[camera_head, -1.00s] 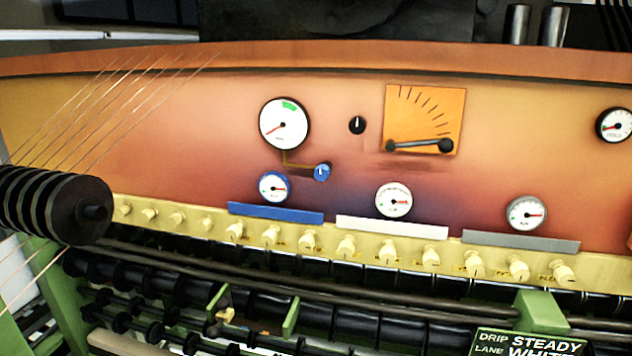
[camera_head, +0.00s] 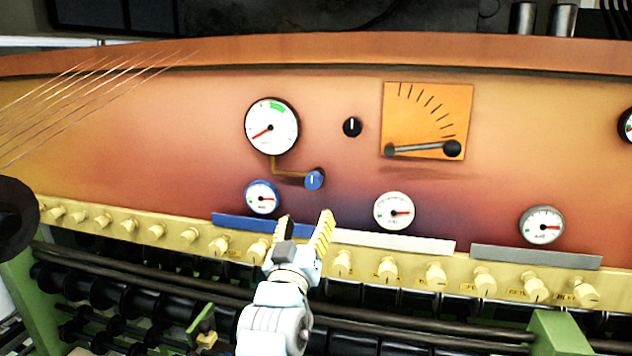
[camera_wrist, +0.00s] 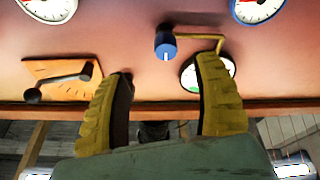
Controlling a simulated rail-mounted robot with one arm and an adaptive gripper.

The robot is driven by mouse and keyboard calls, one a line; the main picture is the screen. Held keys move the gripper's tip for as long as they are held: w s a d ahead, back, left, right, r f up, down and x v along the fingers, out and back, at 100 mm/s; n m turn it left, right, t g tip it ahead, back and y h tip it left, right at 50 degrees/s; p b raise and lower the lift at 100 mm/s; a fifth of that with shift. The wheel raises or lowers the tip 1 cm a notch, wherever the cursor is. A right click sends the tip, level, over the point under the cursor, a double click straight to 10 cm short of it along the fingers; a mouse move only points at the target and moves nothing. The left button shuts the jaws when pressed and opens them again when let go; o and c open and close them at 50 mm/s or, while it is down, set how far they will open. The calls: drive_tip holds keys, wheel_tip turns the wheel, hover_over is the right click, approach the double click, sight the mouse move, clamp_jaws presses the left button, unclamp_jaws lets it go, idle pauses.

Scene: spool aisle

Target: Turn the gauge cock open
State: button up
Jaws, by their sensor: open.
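The gauge cock is a small blue knob (camera_head: 314,180) with a white mark, on a thin brass pipe (camera_head: 274,165) running down from the large white gauge (camera_head: 271,127). The mark looks close to upright. My gripper (camera_head: 305,220) is open and empty, below the knob and apart from it. In the wrist view, which looks upside down, the blue knob (camera_wrist: 166,46) shows beyond and between the fingertips of my gripper (camera_wrist: 166,72). The large gauge (camera_wrist: 190,78) is partly hidden behind the right finger there.
A black knob (camera_head: 352,127) and an orange plate (camera_head: 440,105) with a lever are to the right. A small blue-rimmed gauge (camera_head: 262,197) sits lower left of the cock. Cream knobs (camera_head: 388,268) line the ledge below. Thin wires (camera_head: 70,95) slant at the left.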

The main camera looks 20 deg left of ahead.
sight(312, 181)
drive_tip(key=s+a+r+m+g+h+b, duration=0.1)
drive_tip(key=s+r+m+g, duration=0.15)
drive_tip(key=s+r, duration=0.2)
drive_tip(key=shift+n+g, duration=0.45)
drive_tip(key=w+p, duration=0.1)
drive_tip(key=w, duration=0.4)
drive_tip(key=w+a+p, duration=0.1)
drive_tip(key=w+p, duration=0.1)
drive_tip(key=w, duration=0.3)
drive_tip(key=w+p, duration=0.1)
drive_tip(key=w, duration=0.4)
drive_tip(key=shift+w+a+r, duration=0.1)
drive_tip(key=shift+w+a, duration=0.2)
drive_tip(key=shift+a, duration=0.05)
drive_tip(key=shift+w+a+p, duration=0.15)
drive_tip(key=shift+w+p, duration=0.4)
drive_tip(key=shift+w, duration=0.45)
drive_tip(key=c, duration=1.1)
clamp_jaws()
